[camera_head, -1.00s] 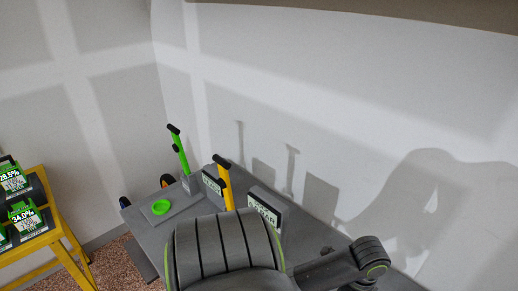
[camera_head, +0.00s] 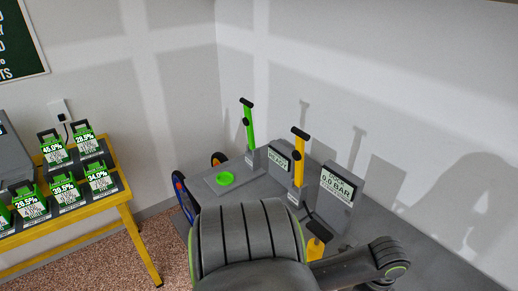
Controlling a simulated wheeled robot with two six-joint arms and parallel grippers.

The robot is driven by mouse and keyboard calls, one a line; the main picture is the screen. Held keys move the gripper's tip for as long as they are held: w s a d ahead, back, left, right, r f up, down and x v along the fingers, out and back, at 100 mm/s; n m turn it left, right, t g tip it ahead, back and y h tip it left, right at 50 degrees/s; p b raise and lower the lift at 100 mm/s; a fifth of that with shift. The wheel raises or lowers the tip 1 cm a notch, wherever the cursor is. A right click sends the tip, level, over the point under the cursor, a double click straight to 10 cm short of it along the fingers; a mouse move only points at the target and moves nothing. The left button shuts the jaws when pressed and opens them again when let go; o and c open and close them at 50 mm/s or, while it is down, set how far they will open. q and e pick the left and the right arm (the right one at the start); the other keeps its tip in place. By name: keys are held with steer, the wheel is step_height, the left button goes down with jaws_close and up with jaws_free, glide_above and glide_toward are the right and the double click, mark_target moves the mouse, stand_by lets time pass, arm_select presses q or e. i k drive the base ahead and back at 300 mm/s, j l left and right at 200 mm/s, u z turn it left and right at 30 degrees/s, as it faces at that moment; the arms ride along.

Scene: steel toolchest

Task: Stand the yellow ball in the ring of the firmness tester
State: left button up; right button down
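The yellow ball is not visible in this view. Neither gripper is in view. Grey ribbed links of my own arm fill the lower middle and hide part of the toolchest top.
A yellow lever (camera_head: 299,157) and a display (camera_head: 338,184) reading 0.0 BAR stand right of the tester. Another yellow piece (camera_head: 317,241) shows partly behind my arm. At left, a yellow bench (camera_head: 137,242) holds several green units with percentage labels. Speckled floor lies between bench and toolchest.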

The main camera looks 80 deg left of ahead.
mark_target(225, 180)
steer(key=k+j+u, duration=0.4)
steer(key=j, duration=0.4)
steer(key=j+u, duration=0.2)
steer(key=j, duration=0.55)
steer(key=j+u, duration=0.15)
steer(key=j, duration=0.55)
steer(key=i+j+u, duration=0.2)
steer(key=j, duration=0.5)
steer(key=k+j, duration=0.05)
steer(key=k, duration=0.05)
